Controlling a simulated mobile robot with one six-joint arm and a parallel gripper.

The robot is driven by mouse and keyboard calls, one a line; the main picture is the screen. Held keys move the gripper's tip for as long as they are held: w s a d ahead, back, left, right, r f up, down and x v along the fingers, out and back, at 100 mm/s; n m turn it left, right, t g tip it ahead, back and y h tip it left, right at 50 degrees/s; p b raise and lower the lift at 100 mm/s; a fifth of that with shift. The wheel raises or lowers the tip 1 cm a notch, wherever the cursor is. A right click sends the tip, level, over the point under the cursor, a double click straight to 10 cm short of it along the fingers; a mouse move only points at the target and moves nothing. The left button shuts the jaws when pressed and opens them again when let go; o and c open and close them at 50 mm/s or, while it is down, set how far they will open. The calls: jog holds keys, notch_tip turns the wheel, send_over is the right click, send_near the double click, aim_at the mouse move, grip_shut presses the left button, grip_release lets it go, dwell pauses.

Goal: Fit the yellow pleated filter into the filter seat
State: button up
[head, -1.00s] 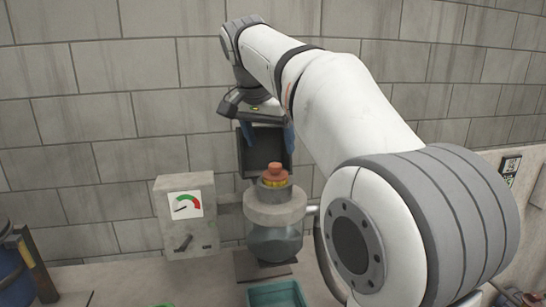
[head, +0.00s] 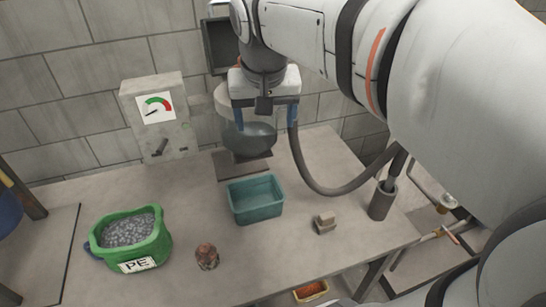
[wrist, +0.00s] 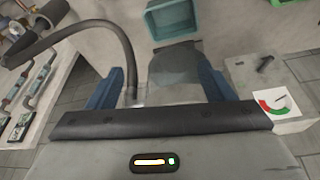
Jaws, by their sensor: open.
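My gripper (head: 266,115) is open, its two blue fingers pointing down in front of the round grey vessel by the wall. In the wrist view its fingers (wrist: 160,88) stand wide apart, and I see nothing gripped between them. The vessel's dark glass bowl (head: 250,139) shows below the gripper. Its pale collar, where the seat appears to be, is mostly covered by my gripper; only its left edge (head: 222,100) shows. The yellow pleated filter is hidden in both current views.
A gauge box (head: 155,115) stands left of the vessel. A teal tray (head: 256,214) sits in front of it. A dark hose (head: 318,180) curves at the right.

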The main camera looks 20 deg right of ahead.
jog(key=s+f+n+y, duration=0.1)
jog(key=s+f+n, duration=0.1)
jog(key=s+f, duration=0.8)
notch_tip(320, 180, down, 3)
jog(key=shift+s+f, duration=0.1)
jog(key=shift+s, duration=0.2)
jog(key=shift+d, duration=0.1)
